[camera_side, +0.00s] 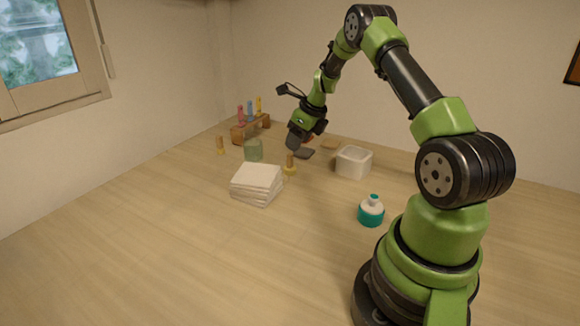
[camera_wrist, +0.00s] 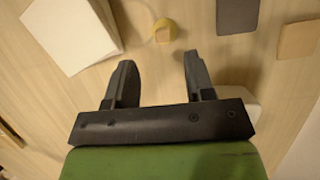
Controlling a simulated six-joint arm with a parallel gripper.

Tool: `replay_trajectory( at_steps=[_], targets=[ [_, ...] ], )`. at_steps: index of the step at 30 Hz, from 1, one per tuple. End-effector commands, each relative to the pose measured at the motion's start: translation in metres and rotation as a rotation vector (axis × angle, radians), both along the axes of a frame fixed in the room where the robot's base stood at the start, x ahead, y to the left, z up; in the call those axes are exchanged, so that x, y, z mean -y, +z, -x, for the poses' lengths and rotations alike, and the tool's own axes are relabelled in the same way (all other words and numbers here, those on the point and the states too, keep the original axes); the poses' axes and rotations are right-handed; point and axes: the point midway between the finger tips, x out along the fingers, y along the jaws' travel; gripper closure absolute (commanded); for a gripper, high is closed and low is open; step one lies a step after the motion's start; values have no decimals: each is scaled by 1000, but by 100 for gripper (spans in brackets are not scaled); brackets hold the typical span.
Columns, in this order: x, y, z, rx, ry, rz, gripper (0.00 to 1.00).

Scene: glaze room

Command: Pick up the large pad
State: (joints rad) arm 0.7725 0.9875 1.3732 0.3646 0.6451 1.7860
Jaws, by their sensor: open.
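A dark grey pad (camera_side: 303,154) lies flat on the table just beyond my gripper in the side view. A tan pad (camera_side: 330,144) lies behind it to the right. In the wrist view the grey pad (camera_wrist: 238,15) is cut off by the top edge, and the tan pad (camera_wrist: 298,40) is at its right. I cannot tell for sure which is the large pad. My gripper (camera_side: 295,145) is above the table, close to the grey pad. In the wrist view my gripper (camera_wrist: 158,62) has its fingers apart, with nothing between them.
A yellow-based brush (camera_side: 290,167) stands close below my gripper. A white stack (camera_side: 257,182) is in front of it, and a white tub (camera_side: 354,162) is to the right. A green cup (camera_side: 253,150), a rack (camera_side: 250,128) and a teal-white bottle (camera_side: 371,212) also stand here. The front left is clear.

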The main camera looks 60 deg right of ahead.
Motion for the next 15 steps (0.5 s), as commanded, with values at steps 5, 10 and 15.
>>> replay_trajectory(
  at_steps=[5, 10, 15],
  targets=[
    [0, -17, -7, -1, 3, 1, 51],
    [2, -34, -14, -2, 4, -1, 51],
    [4, -56, -24, -1, 6, 0, 51]
  ],
)
